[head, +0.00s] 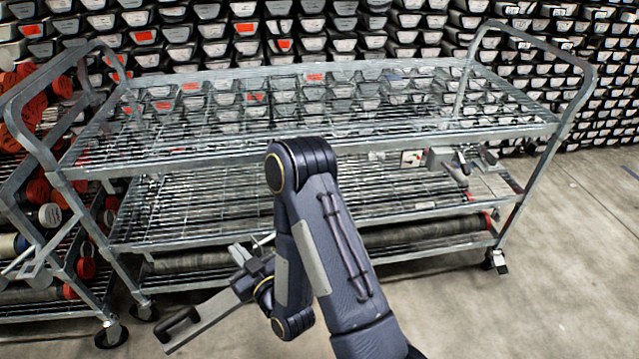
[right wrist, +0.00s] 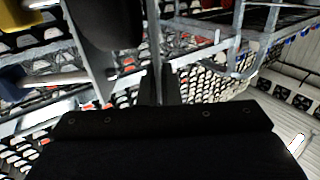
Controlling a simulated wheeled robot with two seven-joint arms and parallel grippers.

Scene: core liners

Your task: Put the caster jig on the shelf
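The caster jig (head: 212,309) looks like a grey metal bar with a black handle, at the lower left of centre in the head view. My right gripper (head: 255,276) is shut on it and holds it tilted in front of the cart's lower levels. My own forearm hides part of the grip. In the right wrist view, the gripper (right wrist: 160,92) is at the middle and the jig's grey plate (right wrist: 88,48) and black rounded part rise at upper left. The shelf is a wire cart with several levels; its top deck (head: 330,125) is empty. My left gripper is not in view.
A grey metal fixture (head: 450,160) and a small white-and-red piece (head: 411,158) are at the right of the middle deck. Long dark cylinders (head: 420,232) lie on the bottom deck. Another cart with red-capped tubes (head: 50,215) stands left. Floor at right is clear.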

